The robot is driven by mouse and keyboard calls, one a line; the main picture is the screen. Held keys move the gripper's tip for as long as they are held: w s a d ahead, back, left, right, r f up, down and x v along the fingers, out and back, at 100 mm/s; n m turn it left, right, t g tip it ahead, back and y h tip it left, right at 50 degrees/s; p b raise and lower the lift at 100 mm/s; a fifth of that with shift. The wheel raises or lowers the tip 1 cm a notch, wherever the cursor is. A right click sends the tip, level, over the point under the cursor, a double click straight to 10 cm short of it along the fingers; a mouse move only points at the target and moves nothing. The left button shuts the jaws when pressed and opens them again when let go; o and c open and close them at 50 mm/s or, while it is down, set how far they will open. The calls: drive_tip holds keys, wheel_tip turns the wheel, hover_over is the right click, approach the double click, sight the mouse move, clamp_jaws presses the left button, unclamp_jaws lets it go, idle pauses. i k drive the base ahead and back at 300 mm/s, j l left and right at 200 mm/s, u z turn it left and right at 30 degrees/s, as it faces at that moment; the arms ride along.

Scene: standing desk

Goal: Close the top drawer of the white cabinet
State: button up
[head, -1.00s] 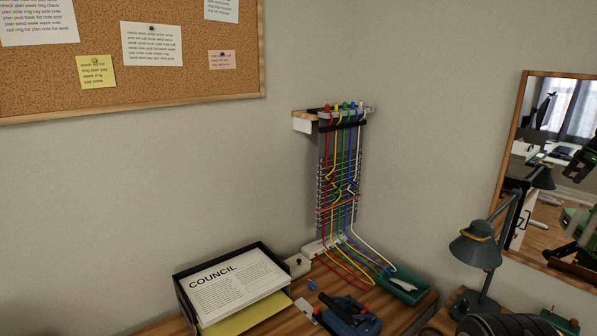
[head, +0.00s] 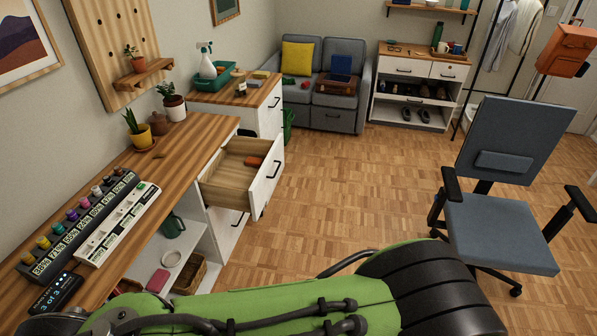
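The white cabinet (head: 226,228) stands under the wooden top along the left wall. Its top drawer (head: 266,180) is pulled well out, with a white front, a dark handle and a wooden inside. An orange-red object (head: 253,161) lies in the drawer. My green and black arm crosses the bottom of the head view. My gripper is not in view.
A second white cabinet (head: 271,117) stands just beyond the open drawer. An office chair (head: 505,220) is at the right. The wooden floor (head: 350,185) between drawer and chair is clear. Open shelves below the top hold a basket (head: 190,272) and a green jug (head: 172,225).

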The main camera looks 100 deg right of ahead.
sight(229, 169)
drive_tip(key=k+z, duration=0.15)
drive_tip(key=z, duration=0.3)
drive_tip(key=k+z, duration=0.1)
drive_tip(key=z, duration=0.35)
drive_tip(key=k+l+z, duration=0.15)
drive_tip(key=z, duration=0.35)
drive_tip(key=k+l+z, duration=0.1)
drive_tip(key=z, duration=0.35)
drive_tip(key=l+z, duration=0.25)
drive_tip(key=z, duration=0.2)
drive_tip(key=k+l+z, duration=0.1)
drive_tip(key=z, duration=0.35)
drive_tip(key=i+u, duration=0.2)
drive_tip(key=i, duration=0.3)
drive_tip(key=i+u, duration=0.15)
drive_tip(key=i, duration=0.3)
drive_tip(key=i+l+u, duration=0.2)
drive_tip(key=i, duration=0.3)
drive_tip(key=i+l+u, duration=0.2)
drive_tip(key=i, duration=0.25)
